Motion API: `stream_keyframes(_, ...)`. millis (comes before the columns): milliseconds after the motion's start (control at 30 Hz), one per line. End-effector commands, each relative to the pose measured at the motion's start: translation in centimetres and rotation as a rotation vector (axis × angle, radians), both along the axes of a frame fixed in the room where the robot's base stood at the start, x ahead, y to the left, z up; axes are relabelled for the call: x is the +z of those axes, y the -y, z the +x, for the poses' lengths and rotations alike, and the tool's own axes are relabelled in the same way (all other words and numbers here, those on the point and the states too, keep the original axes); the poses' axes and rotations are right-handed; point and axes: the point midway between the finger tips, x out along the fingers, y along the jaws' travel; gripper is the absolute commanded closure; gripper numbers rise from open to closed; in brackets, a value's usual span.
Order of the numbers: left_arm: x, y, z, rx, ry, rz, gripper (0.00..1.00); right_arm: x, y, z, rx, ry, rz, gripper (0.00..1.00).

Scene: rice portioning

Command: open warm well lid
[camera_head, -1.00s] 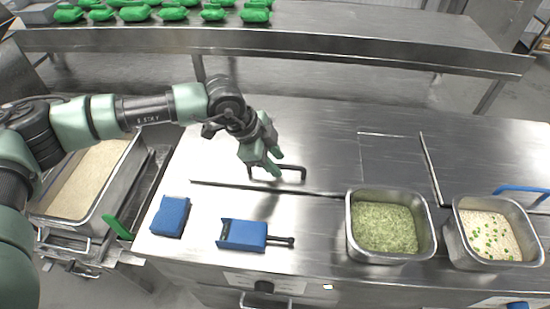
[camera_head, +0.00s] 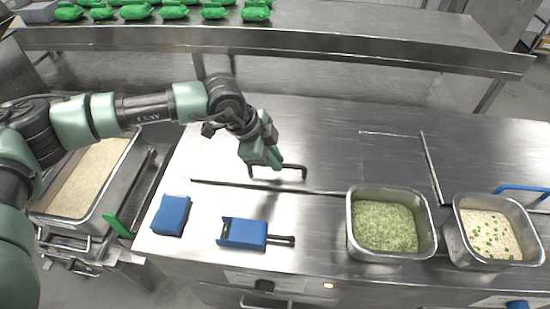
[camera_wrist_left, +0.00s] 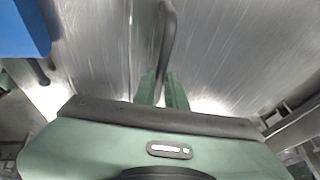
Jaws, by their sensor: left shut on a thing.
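The warm well lid (camera_head: 225,165) is a flat steel panel in the counter, lying flat, with a dark bar handle (camera_head: 295,169) near its front edge. My left gripper (camera_head: 275,162) is at the handle and shut on it. In the left wrist view the handle (camera_wrist_left: 168,40) runs up from between the green fingers (camera_wrist_left: 163,90). The fingers hide part of the handle. My right gripper is not in view.
Steel pans of green grain (camera_head: 350,235) and speckled rice (camera_head: 455,240) stand to the right. A rice-filled pan (camera_head: 112,185) is at the left.

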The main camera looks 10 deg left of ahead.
Motion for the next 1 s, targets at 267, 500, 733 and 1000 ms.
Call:
stream_keyframes(267, 0.06, 0.08, -0.01, -0.001, 0.000, -0.002, 1.00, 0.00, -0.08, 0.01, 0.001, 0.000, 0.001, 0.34)
stream_keyframes(500, 0.07, 0.09, -0.01, -0.001, 0.000, -0.003, 1.00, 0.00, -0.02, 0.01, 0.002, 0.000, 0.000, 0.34)
stream_keyframes(733, 0.07, 0.10, -0.01, -0.001, 0.000, -0.003, 1.00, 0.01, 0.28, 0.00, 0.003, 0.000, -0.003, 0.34)
stream_keyframes(1000, 0.85, 0.16, 0.23, 0.000, -0.023, -0.003, 1.00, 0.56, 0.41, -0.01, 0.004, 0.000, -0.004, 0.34)
